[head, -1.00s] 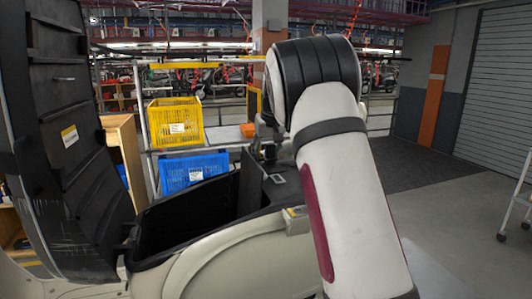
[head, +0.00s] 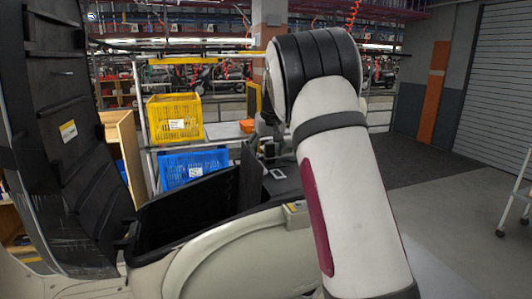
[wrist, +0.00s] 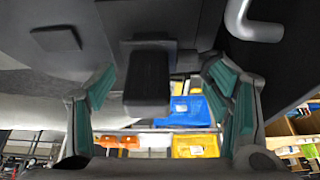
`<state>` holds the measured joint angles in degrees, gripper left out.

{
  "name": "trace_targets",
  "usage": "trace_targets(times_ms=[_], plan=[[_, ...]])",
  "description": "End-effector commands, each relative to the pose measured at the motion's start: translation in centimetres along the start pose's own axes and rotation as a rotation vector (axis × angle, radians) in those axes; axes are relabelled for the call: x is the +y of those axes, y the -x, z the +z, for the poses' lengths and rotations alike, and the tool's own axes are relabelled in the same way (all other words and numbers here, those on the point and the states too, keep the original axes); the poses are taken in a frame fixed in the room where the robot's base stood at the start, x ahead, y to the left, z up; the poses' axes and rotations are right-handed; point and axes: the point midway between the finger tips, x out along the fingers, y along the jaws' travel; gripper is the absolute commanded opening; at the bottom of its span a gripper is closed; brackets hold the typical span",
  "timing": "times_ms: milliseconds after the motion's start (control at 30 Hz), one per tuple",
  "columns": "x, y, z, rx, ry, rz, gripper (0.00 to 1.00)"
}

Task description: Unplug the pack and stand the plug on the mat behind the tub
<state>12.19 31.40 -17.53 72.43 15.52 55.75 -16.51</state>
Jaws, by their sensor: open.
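In the wrist view my gripper (wrist: 160,77) is open, its teal-padded fingers spread on both sides of a black block-shaped plug (wrist: 147,82). I see gaps on both sides of the plug, and it looks joined to the dark surface above it in the picture. In the head view the open black tub (head: 180,222) lies under the raised seat, with an upright dark panel at its right end. A dark flat surface, apparently the mat (head: 285,187), lies behind that panel. My arm hides most of my gripper there. I cannot clearly make out the pack.
The raised seat (head: 68,150) stands at the left. A yellow crate (head: 174,118) and a blue crate (head: 190,168) sit on a rack behind. A bent silver handle (wrist: 250,24) shows near my gripper's right finger. The floor at the right is mostly clear.

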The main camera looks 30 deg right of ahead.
Motion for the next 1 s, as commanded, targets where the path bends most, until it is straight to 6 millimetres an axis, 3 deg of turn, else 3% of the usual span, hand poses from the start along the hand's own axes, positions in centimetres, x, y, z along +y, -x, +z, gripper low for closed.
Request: trace_targets(times_ms=[167,600,800,1000], plan=[[0.0,1.9,-0.1,0.004,0.000,0.000,0.72],[0.0,10.1,-0.1,0.004,0.000,0.001,0.72],[0.0,11.7,0.0,0.002,0.000,0.000,0.72],[0.0,11.9,0.0,0.001,0.000,0.000,0.72]])
